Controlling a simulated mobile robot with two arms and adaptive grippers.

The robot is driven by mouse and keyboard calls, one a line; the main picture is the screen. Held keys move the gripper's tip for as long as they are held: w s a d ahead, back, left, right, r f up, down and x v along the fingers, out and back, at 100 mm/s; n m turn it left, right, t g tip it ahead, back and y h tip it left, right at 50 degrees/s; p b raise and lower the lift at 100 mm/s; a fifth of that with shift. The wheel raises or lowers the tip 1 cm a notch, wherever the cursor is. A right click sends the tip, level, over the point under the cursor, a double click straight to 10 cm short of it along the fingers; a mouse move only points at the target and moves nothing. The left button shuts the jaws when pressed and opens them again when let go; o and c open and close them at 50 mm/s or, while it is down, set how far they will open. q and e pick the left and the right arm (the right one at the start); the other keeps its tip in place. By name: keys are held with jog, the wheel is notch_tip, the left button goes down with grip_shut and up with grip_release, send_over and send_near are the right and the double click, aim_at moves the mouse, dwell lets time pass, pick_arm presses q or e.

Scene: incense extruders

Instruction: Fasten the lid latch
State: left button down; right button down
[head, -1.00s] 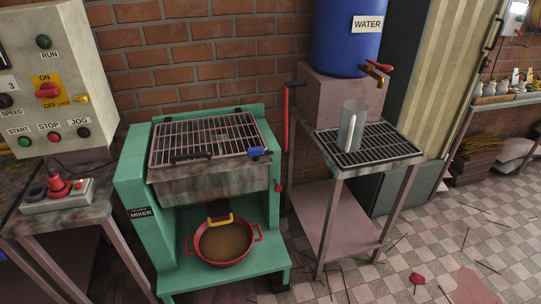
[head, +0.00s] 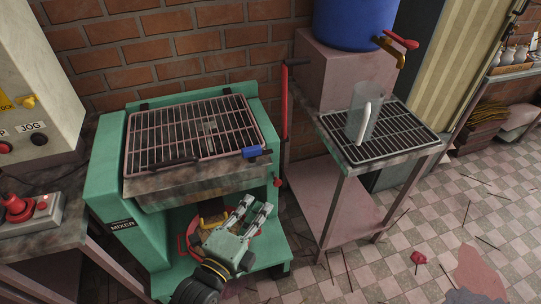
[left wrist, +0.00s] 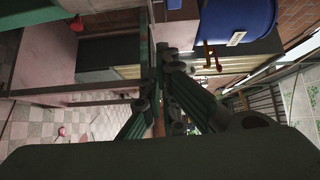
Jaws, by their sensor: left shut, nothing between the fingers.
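The green mixer (head: 112,190) stands against the brick wall with its barred lid (head: 165,140) lying down over the metal trough. A black handle (head: 175,162) is on the lid's front edge. A small blue piece, apparently the latch (head: 252,152), sits at the lid's front right corner; I cannot tell whether it is fastened. My left gripper (head: 257,207) is shut and empty, in front of and below the latch, apart from it. In the left wrist view its fingers (left wrist: 158,78) are close together, and the latch cannot be made out. My right gripper is not in view.
A red pan (head: 185,242) on the mixer's lower shelf is partly hidden by my gripper. A red lever (head: 284,105) rises between mixer and table.

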aim_at(258, 153)
pick_arm(q)
jog(key=shift+s+d+r, duration=0.1)
jog(key=shift+r, duration=0.4)
jog(key=w+a+p+x, duration=0.1)
jog(key=a+x, duration=0.1)
jog(key=x, duration=1.1)
jog(key=shift+a, duration=0.3)
jog(key=shift+w+r, duration=0.1)
jog(key=shift+r, duration=0.05)
